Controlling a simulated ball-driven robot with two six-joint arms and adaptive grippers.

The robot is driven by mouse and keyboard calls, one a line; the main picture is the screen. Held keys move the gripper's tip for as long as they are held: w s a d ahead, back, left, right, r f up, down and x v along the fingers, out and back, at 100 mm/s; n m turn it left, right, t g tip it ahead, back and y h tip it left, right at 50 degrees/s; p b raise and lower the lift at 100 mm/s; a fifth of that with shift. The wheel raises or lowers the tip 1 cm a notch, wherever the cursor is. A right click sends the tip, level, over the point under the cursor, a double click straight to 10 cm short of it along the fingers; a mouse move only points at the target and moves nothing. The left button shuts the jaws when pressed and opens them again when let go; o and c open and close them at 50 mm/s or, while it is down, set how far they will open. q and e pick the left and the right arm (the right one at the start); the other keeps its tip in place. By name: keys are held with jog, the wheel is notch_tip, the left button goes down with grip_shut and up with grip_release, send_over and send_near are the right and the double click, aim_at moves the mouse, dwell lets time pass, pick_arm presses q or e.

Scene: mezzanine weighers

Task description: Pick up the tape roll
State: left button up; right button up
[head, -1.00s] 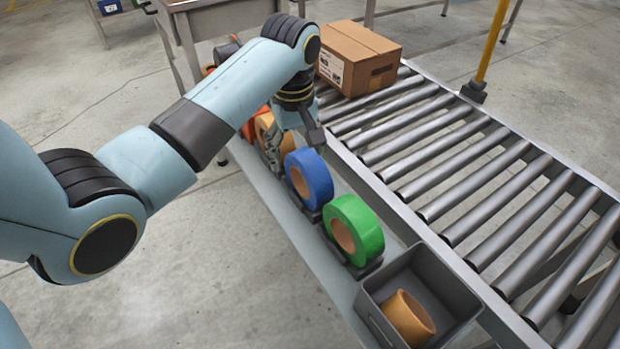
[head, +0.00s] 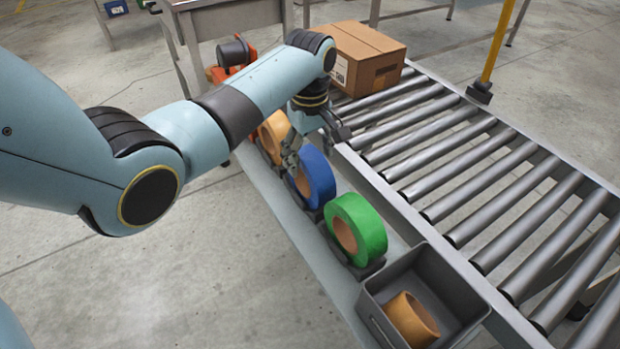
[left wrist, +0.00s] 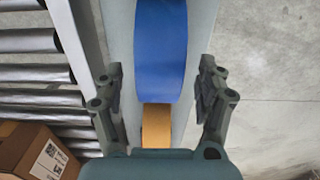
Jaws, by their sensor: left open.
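Several tape rolls stand upright in a row on a narrow grey shelf (head: 285,220) beside the conveyor. The blue tape roll (head: 317,178) is in the middle, with the green tape roll (head: 358,228) nearer and an orange tape roll (head: 272,133) farther, partly hidden. My left gripper (head: 291,160) is open and hangs over the row by the blue roll. In the left wrist view, the blue roll (left wrist: 160,50) lies ahead between the open fingers (left wrist: 160,88), apart from both. The orange roll (left wrist: 156,125) shows closer to the palm. My right gripper is not seen.
A grey bin (head: 452,290) at the shelf's near end holds a brown ring (head: 411,320). The roller conveyor (head: 470,165) runs along the right, with a cardboard box (head: 362,58) at its far end. An orange dispenser (head: 232,62) stands at the shelf's far end.

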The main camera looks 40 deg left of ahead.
pick_arm(q)
jog(key=shift+f, duration=0.9)
jog(key=shift+c, duration=0.4)
grip_shut()
